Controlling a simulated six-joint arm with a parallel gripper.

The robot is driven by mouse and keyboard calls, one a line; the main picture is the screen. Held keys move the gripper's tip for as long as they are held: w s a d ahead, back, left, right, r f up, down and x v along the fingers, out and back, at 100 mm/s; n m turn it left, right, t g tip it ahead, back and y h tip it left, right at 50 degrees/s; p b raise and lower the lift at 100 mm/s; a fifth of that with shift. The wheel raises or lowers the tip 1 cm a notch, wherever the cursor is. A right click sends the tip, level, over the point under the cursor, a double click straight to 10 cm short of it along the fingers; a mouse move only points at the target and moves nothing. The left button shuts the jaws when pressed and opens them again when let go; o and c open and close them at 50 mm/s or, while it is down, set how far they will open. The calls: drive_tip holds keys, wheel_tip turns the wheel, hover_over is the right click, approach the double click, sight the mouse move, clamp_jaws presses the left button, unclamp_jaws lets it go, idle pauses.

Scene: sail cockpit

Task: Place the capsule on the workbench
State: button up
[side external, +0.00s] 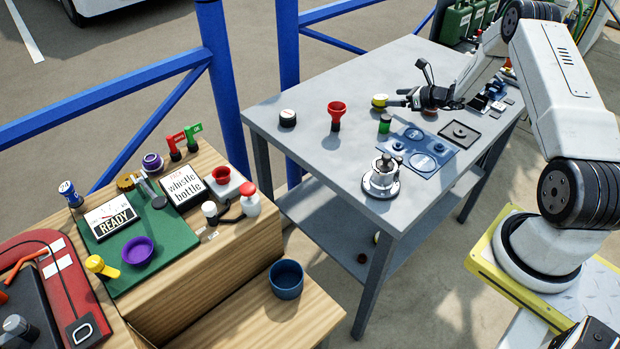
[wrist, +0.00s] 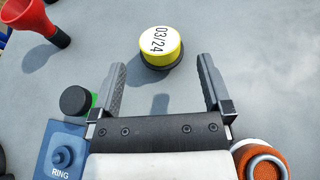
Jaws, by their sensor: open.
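The workbench (side external: 300,150) is a grey metal table in the side external view, and its top (wrist: 255,95) fills the wrist view. A short round yellow piece with a dark base and "03/24" on its top (side external: 379,99) appears at the bench's far side; I cannot tell for certain that it is the capsule. It also shows in the wrist view (wrist: 160,44), just ahead of and between my fingertips. My gripper (wrist: 162,62) is open and empty, with the fingers spread wider than the yellow piece. In the side external view my gripper (side external: 400,99) is low, right beside it.
A red funnel-shaped piece (side external: 336,110) and a black-capped green cylinder (side external: 385,123) stand nearby. A blue plate (side external: 418,150) and a silver fixture (side external: 381,180) lie nearer the front. An orange-topped piece (wrist: 262,160) is close to my right finger's base.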

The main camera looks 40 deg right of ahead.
drive_tip(key=v, duration=0.6)
drive_tip(key=shift+s+r, duration=0.15)
drive_tip(key=shift+s, duration=0.05)
idle(0.4)
drive_tip(key=s+a+r+n+g, duration=0.2)
drive_tip(key=s+a+n+g, duration=0.1)
drive_tip(key=a+n, duration=0.4)
drive_tip(key=s+a+r+n+g, duration=0.2)
drive_tip(key=a+n+g, duration=0.3)
drive_tip(key=a, duration=0.8)
drive_tip(key=s+a+r+n+g, duration=0.2)
drive_tip(key=s+a+n+g, duration=0.1)
drive_tip(key=a+n, duration=0.7)
drive_tip(key=shift+s+a+r+n+g, duration=0.15)
drive_tip(key=shift+s+r+n+g, duration=0.1)
drive_tip(key=shift+s+n+g, duration=0.25)
drive_tip(key=s+a+r+n+t+h, duration=0.1)
drive_tip(key=s+a+n, duration=0.4)
drive_tip(key=n, duration=0.5)
drive_tip(key=shift+s+a+r+n+h, duration=0.2)
drive_tip(key=shift+s+r+n+h, duration=0.2)
drive_tip(key=shift+s+r+h, duration=0.5)
